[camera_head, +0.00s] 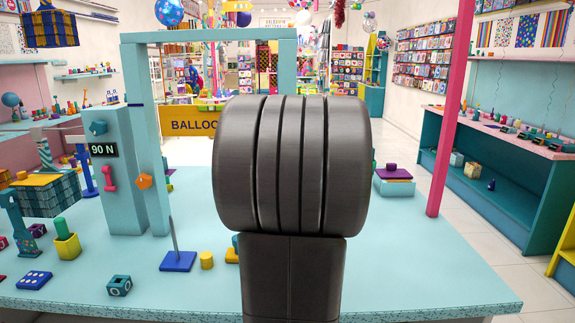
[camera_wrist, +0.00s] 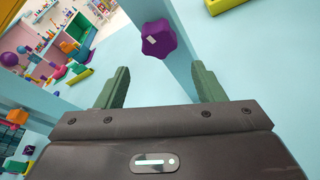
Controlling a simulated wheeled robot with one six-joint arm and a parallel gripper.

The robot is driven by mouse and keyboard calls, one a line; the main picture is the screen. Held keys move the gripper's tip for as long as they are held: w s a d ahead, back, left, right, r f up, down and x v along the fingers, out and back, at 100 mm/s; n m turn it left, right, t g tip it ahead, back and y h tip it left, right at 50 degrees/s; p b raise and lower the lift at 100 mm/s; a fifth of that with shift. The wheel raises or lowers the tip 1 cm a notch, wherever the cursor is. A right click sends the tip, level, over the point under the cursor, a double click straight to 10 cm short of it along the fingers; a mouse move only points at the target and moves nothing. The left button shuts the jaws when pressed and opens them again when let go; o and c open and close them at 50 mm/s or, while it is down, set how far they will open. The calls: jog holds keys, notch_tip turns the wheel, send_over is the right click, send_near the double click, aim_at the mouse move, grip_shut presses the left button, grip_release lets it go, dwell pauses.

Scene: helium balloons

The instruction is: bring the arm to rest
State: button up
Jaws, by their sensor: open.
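My gripper (camera_wrist: 158,88) shows in the wrist view with its two green fingers spread apart, and nothing is held between them. A purple knob-like piece (camera_wrist: 159,40) is beyond the fingertips, on or in front of a pale blue post; I cannot tell how far away it is. In the head view my dark arm stands upright in the middle and covers part of the table, and my gripper is not visible there.
A pink post (camera_head: 451,110) stands at right. The table's front right is clear.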

jog(key=shift+n, duration=0.3)
jog(key=w+p, duration=0.1)
jog(key=w, duration=0.5)
jog(key=shift+w+a, duration=0.1)
jog(key=shift+n+h, duration=0.4)
jog(key=shift+n, duration=0.2)
jog(key=shift+s+n+h, duration=0.9)
jog(key=shift+s+n, duration=0.3)
jog(key=shift+n, duration=0.4)
